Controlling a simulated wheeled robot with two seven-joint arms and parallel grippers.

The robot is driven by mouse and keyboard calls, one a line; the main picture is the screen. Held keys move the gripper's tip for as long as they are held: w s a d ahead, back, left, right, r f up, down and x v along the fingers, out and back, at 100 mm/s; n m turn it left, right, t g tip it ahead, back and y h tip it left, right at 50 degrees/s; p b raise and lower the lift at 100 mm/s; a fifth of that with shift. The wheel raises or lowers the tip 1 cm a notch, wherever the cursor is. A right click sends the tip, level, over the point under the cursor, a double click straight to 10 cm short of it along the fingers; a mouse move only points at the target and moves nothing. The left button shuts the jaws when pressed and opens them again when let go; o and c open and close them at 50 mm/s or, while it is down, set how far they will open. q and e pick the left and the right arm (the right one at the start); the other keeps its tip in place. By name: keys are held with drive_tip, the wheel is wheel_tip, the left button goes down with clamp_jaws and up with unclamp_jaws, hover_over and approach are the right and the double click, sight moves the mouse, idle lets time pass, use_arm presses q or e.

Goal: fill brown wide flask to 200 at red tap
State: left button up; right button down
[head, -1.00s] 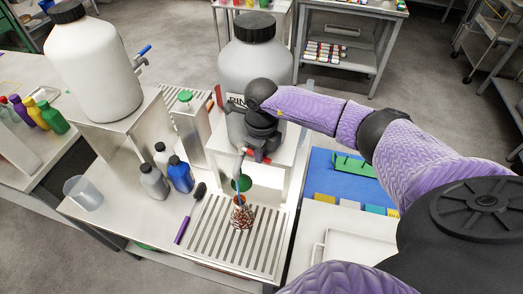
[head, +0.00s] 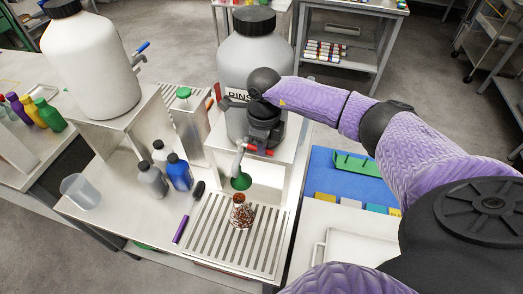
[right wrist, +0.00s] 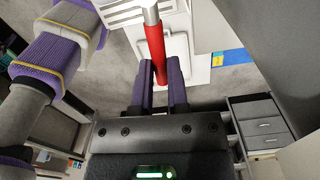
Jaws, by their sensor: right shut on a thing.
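The brown wide flask (head: 242,215) stands upright on the slatted drain tray (head: 215,240), below the tap spout (head: 238,163). A green funnel-like piece (head: 241,182) shows between the spout and the flask's neck. The flask's level and scale are too small to read. The tap's red lever (head: 259,151) is under the big grey RINSE bottle (head: 255,65). My right gripper (head: 254,145) is at this lever; in the right wrist view its fingers (right wrist: 159,85) are shut on the red lever (right wrist: 157,50). My left gripper is not in view.
A white bottle (head: 90,65) with a blue-handled tap stands at the left. Small bottles (head: 179,173), a clear beaker (head: 80,190) and a purple marker (head: 181,230) lie or stand left of the tray. A blue mat (head: 340,178) with a green rack is at the right.

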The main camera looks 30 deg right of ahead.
drive_tip(key=shift+w+d+f+n, duration=0.15)
drive_tip(key=shift+d+n, duration=0.05)
drive_tip(key=shift+n, duration=0.3)
drive_tip(key=shift+r, duration=0.2)
drive_tip(key=c, duration=0.5)
unclamp_jaws()
drive_tip(key=shift+c, duration=0.2)
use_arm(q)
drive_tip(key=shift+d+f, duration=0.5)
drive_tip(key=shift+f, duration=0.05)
use_arm(e)
drive_tip(key=shift+r, duration=0.1)
